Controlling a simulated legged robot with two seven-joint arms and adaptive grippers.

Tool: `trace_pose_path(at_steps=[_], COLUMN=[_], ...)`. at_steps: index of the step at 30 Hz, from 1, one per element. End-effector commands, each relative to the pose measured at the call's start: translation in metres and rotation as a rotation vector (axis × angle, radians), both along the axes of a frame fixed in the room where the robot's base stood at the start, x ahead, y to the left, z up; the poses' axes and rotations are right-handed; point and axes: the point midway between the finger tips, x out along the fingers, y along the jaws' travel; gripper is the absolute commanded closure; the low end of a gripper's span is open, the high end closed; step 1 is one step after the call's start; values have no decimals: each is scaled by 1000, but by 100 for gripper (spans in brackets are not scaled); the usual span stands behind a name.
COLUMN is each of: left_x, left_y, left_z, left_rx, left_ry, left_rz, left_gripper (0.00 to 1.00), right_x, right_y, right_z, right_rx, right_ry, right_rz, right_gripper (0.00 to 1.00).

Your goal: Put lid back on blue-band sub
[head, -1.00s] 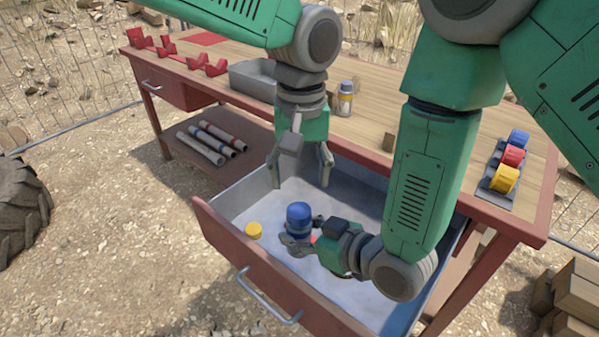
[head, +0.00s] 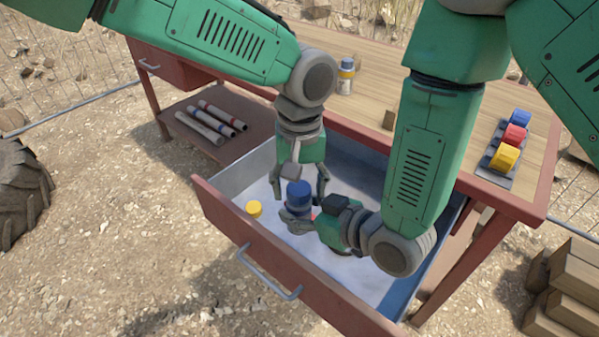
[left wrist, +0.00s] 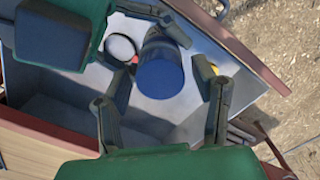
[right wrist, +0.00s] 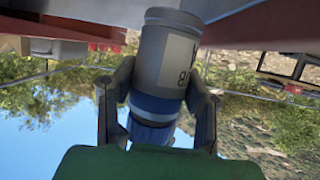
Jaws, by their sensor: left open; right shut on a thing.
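A grey jar (right wrist: 164,60) with a label, a blue band (right wrist: 157,106) and a blue lid (right wrist: 151,133) is held upright over the open drawer. The lid appears seated on it. My right gripper (head: 298,222) is shut around the jar's body from the side. My left gripper (head: 299,190) points down from above, open. Its fingers stand on either side of the blue lid, which also fills the middle of the left wrist view (left wrist: 160,78). I see no clear contact between these fingers and the lid. The jar's lower part is partly hidden by my right gripper in the head view.
The drawer (head: 225,215) is pulled out, with a yellow cap (head: 254,208) on its pale floor. A yellow-banded bottle (head: 345,78) and coloured rolls (head: 505,157) stand on the bench. Tubes (head: 212,120) lie on the lower shelf. The drawer's walls are close around both grippers.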

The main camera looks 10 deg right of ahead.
Motion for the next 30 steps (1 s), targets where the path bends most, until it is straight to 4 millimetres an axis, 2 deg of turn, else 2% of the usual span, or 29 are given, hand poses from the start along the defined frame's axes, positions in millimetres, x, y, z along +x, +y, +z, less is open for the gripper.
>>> trace_pose_path(at_steps=[8, 9, 13, 14, 20, 23, 30], left_x=[0, 0, 0, 0, 0, 0, 1], left_y=[0, 0, 0, 0, 0, 0, -1], left_z=[-2, -2, -2, -2, -2, -1, -2], left_rx=[0, 0, 0, 0, -2, -8, -28], left_ry=[-1, -1, -1, -1, 0, 1, 6], left_rz=[-1, -1, -1, -1, -51, -191, -708], left_gripper=[47, 50, 96, 98, 98, 98, 98], right_x=[0, 0, 0, 0, 0, 0, 0], right_y=[0, 0, 0, 0, 0, 0, 1], right_z=[1, 1, 1, 1, 1, 1, 1], right_rx=[1, 1, 1, 1, 1, 1, 1], right_ry=[-2, -2, -2, -2, -2, -2, -2], right_rz=[0, 0, 0, 0, 0, 0, 1], right_gripper=[100, 100, 100, 100, 100, 100, 100])
